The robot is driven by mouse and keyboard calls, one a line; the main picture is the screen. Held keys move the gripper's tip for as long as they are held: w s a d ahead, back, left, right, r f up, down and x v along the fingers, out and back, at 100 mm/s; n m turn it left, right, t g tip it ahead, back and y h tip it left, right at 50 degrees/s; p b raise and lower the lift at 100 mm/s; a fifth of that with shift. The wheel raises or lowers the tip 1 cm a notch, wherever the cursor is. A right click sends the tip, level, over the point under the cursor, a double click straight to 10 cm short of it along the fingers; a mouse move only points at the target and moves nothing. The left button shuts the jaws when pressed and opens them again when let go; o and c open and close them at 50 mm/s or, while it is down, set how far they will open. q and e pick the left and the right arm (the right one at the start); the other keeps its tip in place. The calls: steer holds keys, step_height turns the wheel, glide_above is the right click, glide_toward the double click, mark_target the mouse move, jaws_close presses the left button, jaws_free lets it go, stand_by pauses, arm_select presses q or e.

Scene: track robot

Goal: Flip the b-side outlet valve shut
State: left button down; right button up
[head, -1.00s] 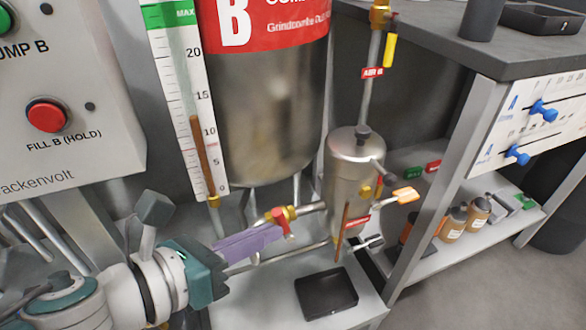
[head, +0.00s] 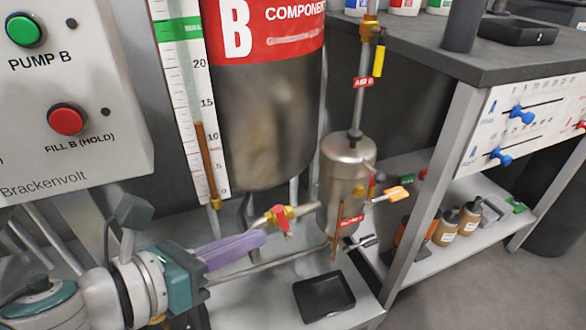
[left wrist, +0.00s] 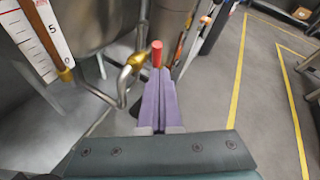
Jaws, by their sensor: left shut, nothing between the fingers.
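The B tank (head: 265,110) stands at centre, with a pipe low on its right side. On this pipe sits a brass valve (head: 275,214) with a short red handle (head: 283,224), which hangs down across the pipe. My left gripper (head: 262,239) has purple fingers, shut and empty, just left of and slightly below the handle. In the left wrist view the red handle (left wrist: 157,53) shows just beyond the fingertips (left wrist: 158,72), with the brass valve (left wrist: 137,60) to its left. I cannot tell whether the fingers touch it. My right gripper is out of view.
A steel canister (head: 347,165) with an orange-handled valve (head: 397,193) stands right of the outlet pipe. A black tray (head: 324,294) lies below on the stand. A control box (head: 75,90) is at left. A workbench (head: 480,55) with bottles on its lower shelf is at right.

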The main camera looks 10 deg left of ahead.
arm_select(q)
steer(key=d+r+p+v, duration=0.1)
steer(key=r+p+v, duration=0.1)
steer(key=v, duration=0.8)
steer(key=shift+p, duration=0.9)
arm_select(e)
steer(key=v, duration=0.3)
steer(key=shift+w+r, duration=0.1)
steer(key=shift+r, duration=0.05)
arm_select(q)
steer(key=shift+a, duration=0.1)
